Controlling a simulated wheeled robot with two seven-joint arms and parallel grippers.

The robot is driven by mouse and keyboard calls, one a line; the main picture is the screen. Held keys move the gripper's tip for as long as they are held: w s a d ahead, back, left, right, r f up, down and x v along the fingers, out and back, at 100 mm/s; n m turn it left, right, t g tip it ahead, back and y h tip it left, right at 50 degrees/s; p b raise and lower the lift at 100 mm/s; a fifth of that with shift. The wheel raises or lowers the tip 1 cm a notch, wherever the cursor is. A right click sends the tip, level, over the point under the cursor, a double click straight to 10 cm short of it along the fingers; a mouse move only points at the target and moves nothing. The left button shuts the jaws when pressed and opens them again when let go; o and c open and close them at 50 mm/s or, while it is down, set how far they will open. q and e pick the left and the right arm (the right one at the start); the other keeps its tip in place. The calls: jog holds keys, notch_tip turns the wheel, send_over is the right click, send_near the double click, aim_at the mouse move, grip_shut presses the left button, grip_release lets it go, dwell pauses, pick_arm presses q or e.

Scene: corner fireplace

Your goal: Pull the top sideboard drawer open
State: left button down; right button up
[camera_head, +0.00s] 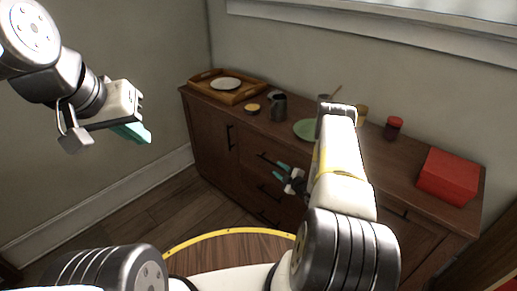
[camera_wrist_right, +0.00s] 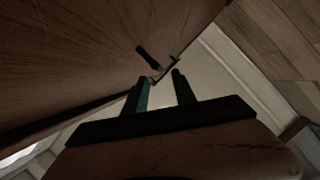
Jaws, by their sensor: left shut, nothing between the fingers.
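The dark wood sideboard (camera_head: 210,150) stands against the wall in the head view. Its top drawer has a dark bar handle (camera_head: 268,159) and its front looks flush. My right gripper (camera_head: 280,173) is in front of that drawer, with its teal fingers apart close to the handle. In the right wrist view, the fingers (camera_wrist_right: 163,88) are spread, with a dark handle bar (camera_wrist_right: 168,68) just beyond or between their tips; I cannot tell whether they touch. My left gripper (camera_head: 140,134) is shut and empty, raised at the left, away from the sideboard.
On the sideboard top are a wooden tray (camera_head: 258,88) with a plate, a dark mug (camera_head: 278,106), a green plate (camera_head: 305,129), a red-lidded jar (camera_head: 394,128) and a red box (camera_head: 449,176). My right forearm hides part of the top. Floor left of the sideboard is clear.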

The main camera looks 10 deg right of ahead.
aim_at(273, 164)
jog(key=x, duration=0.7)
jog(key=shift+w, duration=0.2)
grip_shut()
dwell(1.2)
